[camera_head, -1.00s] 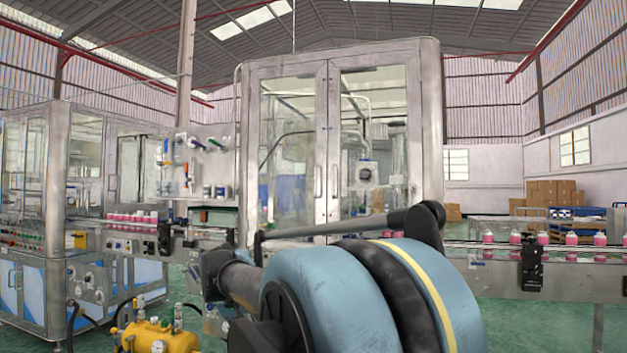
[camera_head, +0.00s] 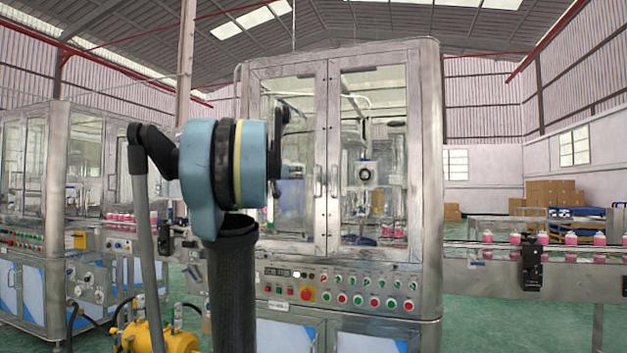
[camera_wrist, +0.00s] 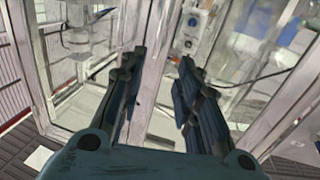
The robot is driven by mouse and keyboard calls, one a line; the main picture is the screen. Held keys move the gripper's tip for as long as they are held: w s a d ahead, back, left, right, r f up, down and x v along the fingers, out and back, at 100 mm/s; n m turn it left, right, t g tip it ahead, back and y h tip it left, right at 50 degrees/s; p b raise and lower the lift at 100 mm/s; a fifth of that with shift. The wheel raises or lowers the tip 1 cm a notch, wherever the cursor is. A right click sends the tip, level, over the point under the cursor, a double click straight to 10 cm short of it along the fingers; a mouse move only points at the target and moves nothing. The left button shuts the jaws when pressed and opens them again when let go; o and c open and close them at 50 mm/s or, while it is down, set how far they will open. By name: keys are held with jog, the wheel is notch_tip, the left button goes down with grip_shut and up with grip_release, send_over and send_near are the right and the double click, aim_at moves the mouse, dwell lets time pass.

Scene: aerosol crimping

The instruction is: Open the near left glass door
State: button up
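The near left glass door (camera_head: 320,110) is the left of two tall framed glass doors on the steel cabinet ahead. It looks shut, its edge meeting the right door (camera_head: 372,100). A slim vertical handle (camera_head: 318,183) sits on its inner edge. My arm covers much of its left and middle part in the head view. My gripper (camera_wrist: 162,56) is open in the wrist view, its two dark fingers apart with nothing held. It points at the metal door frame (camera_wrist: 160,75), with glass on both sides. The handle is not clear there, and I cannot tell whether a finger touches anything.
Below the doors is a control panel (camera_head: 340,292) with coloured buttons. A conveyor (camera_head: 480,258) with pink-bodied cans runs off to the right. A second glazed machine (camera_head: 58,150) stands at left. A yellow tank (camera_head: 165,338) is low at left. Green floor shows at right.

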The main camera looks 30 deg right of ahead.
jog(key=x, duration=1.7)
jog(key=shift+f, duration=0.1)
